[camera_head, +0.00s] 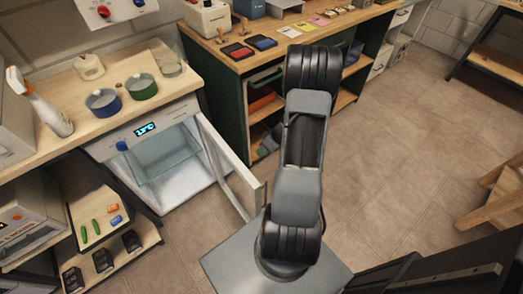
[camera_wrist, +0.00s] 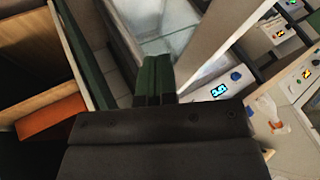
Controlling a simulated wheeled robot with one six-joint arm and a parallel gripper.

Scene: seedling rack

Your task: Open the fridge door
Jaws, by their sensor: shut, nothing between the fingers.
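The white fridge (camera_head: 118,148) stands under the wooden counter at left, with a lit blue temperature display and a blue knob. Its door (camera_head: 233,172), a pale frame around a window, stands swung out to the right, so the lit interior shows. My gripper is hidden in the head view, behind or below my arm. In the wrist view my gripper (camera_wrist: 157,68) is shut and empty, its dark green fingertips close to the fridge opening. The fridge's display (camera_wrist: 220,91) also shows there. I cannot tell whether the fingers touch the door.
Pots (camera_head: 141,87) and a spray bottle (camera_head: 42,103) stand on the counter (camera_head: 66,90). A green-sided workbench (camera_head: 229,112) stands right of the fridge. An open shelf (camera_head: 140,236) with small items is at lower left. The floor (camera_head: 390,130) at right is clear.

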